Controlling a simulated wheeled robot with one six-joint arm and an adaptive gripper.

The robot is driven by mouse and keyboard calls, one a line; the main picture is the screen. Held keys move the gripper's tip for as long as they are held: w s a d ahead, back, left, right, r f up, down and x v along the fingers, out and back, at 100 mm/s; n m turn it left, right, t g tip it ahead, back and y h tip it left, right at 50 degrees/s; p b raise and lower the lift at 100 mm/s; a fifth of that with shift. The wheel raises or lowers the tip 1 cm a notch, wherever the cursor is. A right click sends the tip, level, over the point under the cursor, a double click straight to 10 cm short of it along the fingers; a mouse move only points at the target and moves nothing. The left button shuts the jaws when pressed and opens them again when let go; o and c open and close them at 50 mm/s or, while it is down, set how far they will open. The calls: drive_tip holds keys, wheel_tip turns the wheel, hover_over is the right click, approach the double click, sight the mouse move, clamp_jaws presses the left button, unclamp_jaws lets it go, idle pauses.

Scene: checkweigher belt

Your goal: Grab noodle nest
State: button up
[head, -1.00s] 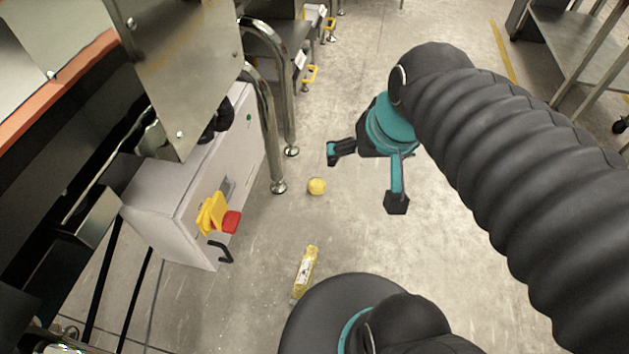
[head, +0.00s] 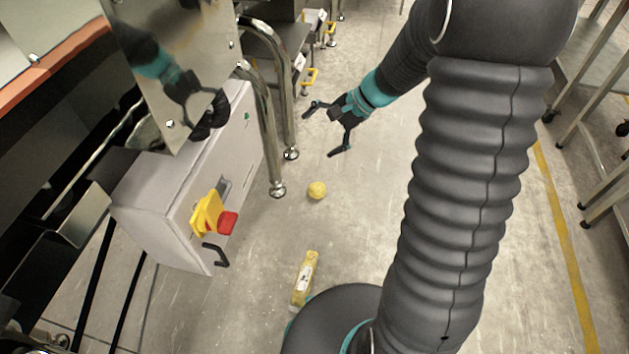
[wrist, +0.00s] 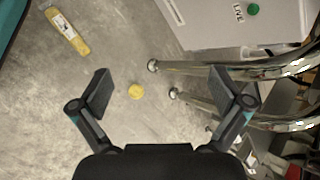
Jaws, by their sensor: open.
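The noodle nest (head: 317,190) is a small round yellow clump on the concrete floor, near the foot of a shiny metal leg. It also shows in the wrist view (wrist: 135,91), between the two fingers but nearer the left one and beyond them. My gripper (head: 320,132) is open and empty. In the head view it is above and behind the nest, clear of it. In the wrist view its fingers (wrist: 160,92) are spread wide on either side.
Chrome legs (head: 266,130) stand close left of the nest. A grey cabinet (head: 165,195) with a red and yellow switch (head: 213,216) is further left. A yellow packet (head: 303,278) lies on the floor nearer me. Floor to the nest's right is open.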

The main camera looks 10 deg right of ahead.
drive_tip(key=w+d+f+m+t+y+b, duration=0.1)
drive_tip(key=w+d+f+m+t, duration=0.2)
drive_tip(key=f, duration=0.8)
drive_tip(key=w+d+f+m+t+y+b, duration=0.1)
drive_tip(key=w+d+f+m, duration=0.3)
drive_tip(key=f, duration=0.6)
drive_tip(key=w+d+f+m+t+y+b, duration=0.15)
drive_tip(key=w+f+m, duration=0.35)
drive_tip(key=f, duration=0.6)
drive_tip(key=m+t+h, duration=0.2)
drive_tip(key=m, duration=0.3)
approach(324, 193)
drive_tip(key=shift+d+r+b, duration=0.2)
drive_tip(key=shift+b, duration=0.15)
drive_tip(key=shift+w+a+f+t, duration=0.2)
drive_tip(key=shift+w+f+t, duration=0.05)
drive_tip(key=x, duration=0.7)
drive_tip(key=shift+w+a+f+b, duration=0.2)
drive_tip(key=shift+w+b, duration=0.05)
drive_tip(key=shift+b, duration=0.15)
drive_tip(key=x, duration=0.4)
drive_tip(key=shift+s+a, duration=0.15)
drive_tip(key=shift+a, duration=0.1)
drive_tip(key=shift+w+a+f, duration=0.2)
drive_tip(key=shift+w+a, duration=0.1)
drive_tip(key=shift+w, duration=0.05)
drive_tip(key=c, duration=1.2)
